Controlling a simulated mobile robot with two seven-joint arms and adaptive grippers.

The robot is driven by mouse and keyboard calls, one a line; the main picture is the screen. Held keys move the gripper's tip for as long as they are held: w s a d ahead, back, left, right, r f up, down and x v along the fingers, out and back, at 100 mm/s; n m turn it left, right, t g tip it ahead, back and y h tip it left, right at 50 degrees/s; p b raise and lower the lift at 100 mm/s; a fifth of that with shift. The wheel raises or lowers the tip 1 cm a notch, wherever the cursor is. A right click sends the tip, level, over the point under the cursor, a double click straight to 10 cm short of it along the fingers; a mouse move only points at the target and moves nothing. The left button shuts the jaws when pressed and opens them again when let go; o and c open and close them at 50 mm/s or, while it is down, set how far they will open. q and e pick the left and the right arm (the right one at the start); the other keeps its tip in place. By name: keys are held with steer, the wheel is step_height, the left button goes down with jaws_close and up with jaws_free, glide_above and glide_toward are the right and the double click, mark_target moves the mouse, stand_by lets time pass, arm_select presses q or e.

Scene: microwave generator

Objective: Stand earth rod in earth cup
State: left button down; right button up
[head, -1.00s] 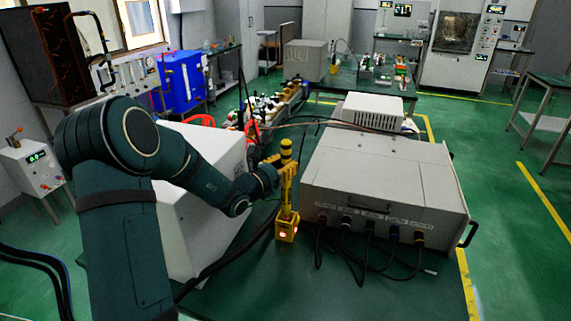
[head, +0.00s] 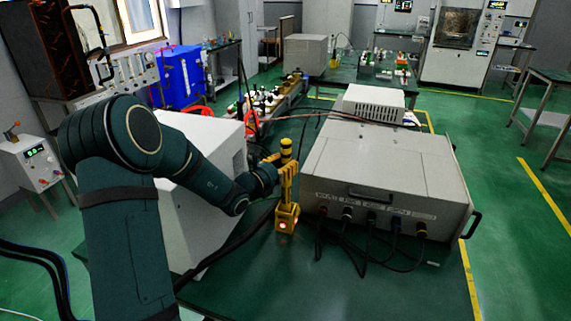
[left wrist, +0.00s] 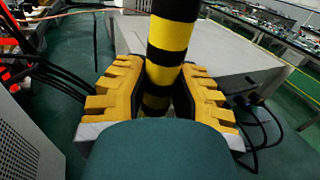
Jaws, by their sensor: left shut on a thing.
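The earth rod (head: 286,148) has black and yellow bands and stands about upright in my left gripper (head: 282,164). In the left wrist view the banded rod (left wrist: 172,45) passes between the two yellow jaws of my left gripper (left wrist: 158,88), which are shut on it. A small yellow holder with glowing lights (head: 287,218), which looks like the earth cup, stands on the dark green surface just below the gripper. My right gripper is not in view.
A large grey-white unit (head: 385,165) with cables at its front stands close on the right. A white cabinet (head: 200,140) stands behind my left arm. Dark cables lie on the surface around the yellow holder. Bare green surface (head: 300,280) lies in front.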

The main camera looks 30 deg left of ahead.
arm_select(q)
steer(key=shift+s+f+b, duration=0.25)
steer(key=shift+f+b, duration=0.1)
steer(key=shift+b, duration=0.1)
stand_by(0.3)
steer(key=c, duration=0.8)
jaws_free()
steer(key=s, duration=0.2)
steer(key=s+a, duration=0.1)
steer(key=s, duration=0.5)
steer(key=shift+s+a+r, duration=0.1)
steer(key=shift+s+a, duration=0.1)
steer(key=shift+s, duration=0.05)
